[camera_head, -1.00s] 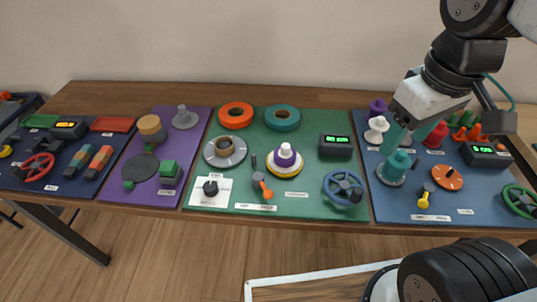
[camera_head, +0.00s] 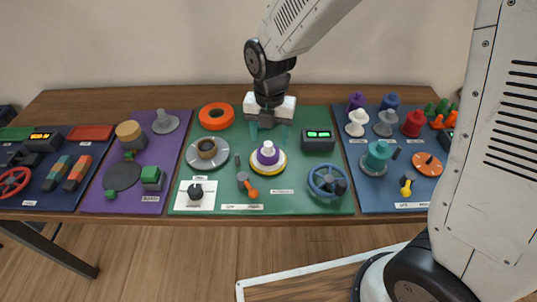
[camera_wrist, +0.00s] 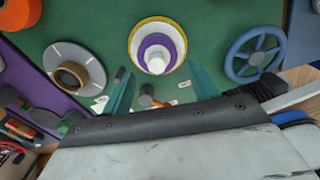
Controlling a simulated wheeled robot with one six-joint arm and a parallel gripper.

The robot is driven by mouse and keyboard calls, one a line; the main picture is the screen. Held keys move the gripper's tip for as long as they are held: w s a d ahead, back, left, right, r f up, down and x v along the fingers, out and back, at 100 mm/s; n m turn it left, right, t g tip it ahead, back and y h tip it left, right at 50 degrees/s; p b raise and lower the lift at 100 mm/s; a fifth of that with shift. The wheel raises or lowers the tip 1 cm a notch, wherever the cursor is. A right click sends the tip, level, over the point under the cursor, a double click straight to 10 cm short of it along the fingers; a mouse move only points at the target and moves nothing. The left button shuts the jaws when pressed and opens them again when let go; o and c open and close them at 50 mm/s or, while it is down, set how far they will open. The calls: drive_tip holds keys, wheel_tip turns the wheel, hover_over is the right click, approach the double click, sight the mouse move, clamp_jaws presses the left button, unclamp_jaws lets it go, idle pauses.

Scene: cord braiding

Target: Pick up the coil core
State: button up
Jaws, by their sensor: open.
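No readable label says which piece is the coil core. A purple and white stepped piece (camera_head: 267,153) stands upright on a yellow-rimmed disc on the green mat, and shows in the wrist view (camera_wrist: 156,53). A brown hollow core (camera_head: 207,149) sits on a grey round disc to its left; the wrist view shows it too (camera_wrist: 71,76). My gripper (camera_head: 268,138) is open and empty, its teal fingers pointing down above and behind the purple and white piece. In the wrist view the fingers (camera_wrist: 161,75) spread either side of that piece, apart from it.
An orange ring (camera_head: 216,116) lies at the back left of the green mat (camera_head: 330,178). A display box (camera_head: 318,141) and a blue handwheel (camera_head: 327,180) stand to the right. An orange-ended lever (camera_head: 249,187) lies in front. Several pegs crowd the blue mat (camera_head: 405,160).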

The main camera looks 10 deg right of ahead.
sight(268, 143)
drive_tip(key=f, duration=0.6)
drive_tip(key=shift+w+a, duration=0.1)
drive_tip(key=shift+w, duration=0.15)
drive_tip(key=c, duration=1)
